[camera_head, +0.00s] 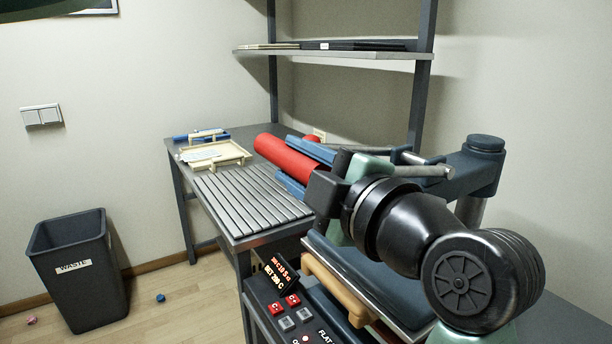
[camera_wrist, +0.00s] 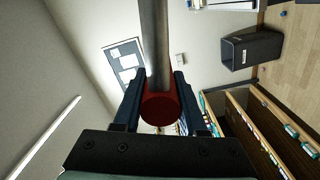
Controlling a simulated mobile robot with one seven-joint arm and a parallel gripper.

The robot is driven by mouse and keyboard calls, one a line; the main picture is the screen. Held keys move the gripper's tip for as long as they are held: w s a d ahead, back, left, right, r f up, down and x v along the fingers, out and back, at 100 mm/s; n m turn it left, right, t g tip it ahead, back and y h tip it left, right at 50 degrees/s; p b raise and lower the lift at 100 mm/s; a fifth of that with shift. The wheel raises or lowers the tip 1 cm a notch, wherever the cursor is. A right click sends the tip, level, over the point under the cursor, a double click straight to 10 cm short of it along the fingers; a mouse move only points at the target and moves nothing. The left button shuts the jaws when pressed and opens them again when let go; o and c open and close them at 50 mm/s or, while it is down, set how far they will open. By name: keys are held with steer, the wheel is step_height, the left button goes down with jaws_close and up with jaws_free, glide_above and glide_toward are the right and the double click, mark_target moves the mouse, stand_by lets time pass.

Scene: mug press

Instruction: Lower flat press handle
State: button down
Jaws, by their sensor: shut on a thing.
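The press handle has a thick red grip (camera_head: 270,147) that slants in the air over the slatted bench top in the head view. My gripper (camera_head: 289,162) is shut on it, with one blue finger on either side. In the wrist view the red grip (camera_wrist: 161,108) sits between the two dark fingers, and a grey rod (camera_wrist: 154,40) runs up from it. The flat press has a dark post (camera_head: 484,155) at the right. Its lower plate (camera_head: 385,290) shows below my arm. My wrist hides much of the press head and linkage.
A slatted metal surface (camera_head: 245,203) lies left of the press. A light wooden tray (camera_head: 237,149) is at the bench's far end. A control box (camera_head: 290,315) with a lit display (camera_head: 279,272) is in front. A shelf (camera_head: 340,53) hangs above. A waste bin (camera_head: 75,290) stands on the floor.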

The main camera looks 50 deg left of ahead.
step_height(320, 180, down, 8)
steer(key=n+b, duration=0.2)
steer(key=b, duration=0.6)
steer(key=shift+s, duration=0.25)
steer(key=shift+f, duration=0.25)
steer(key=shift+c, duration=2.4)
jaws_free()
steer(key=shift+r, duration=0.1)
steer(key=s+d+p, duration=0.1)
steer(key=d, duration=1.2)
steer(key=shift+a, duration=0.1)
